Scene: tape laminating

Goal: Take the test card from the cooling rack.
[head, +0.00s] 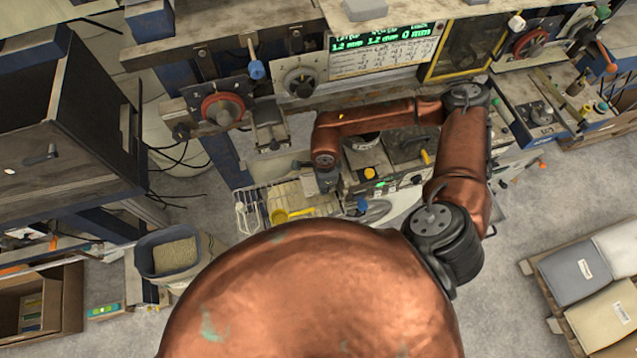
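A pale wire rack (258,195), which looks like the cooling rack, sits at the front left edge of the workbench. My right gripper (328,187) points down at the rack's right end; it is small and dark, and its finger opening cannot be made out. I cannot make out the test card for sure; pale surfaces on the rack blend together, and my copper body hides the area in front. A yellow-handled tool (291,214) lies at the rack's front. My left gripper is not in view.
The machine's green display (380,38) and a red handwheel (222,109) stand behind the rack. My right arm crosses over the bench top. A grey bin (168,254) stands on the floor at left. A pallet with sacks (603,316) is at lower right.

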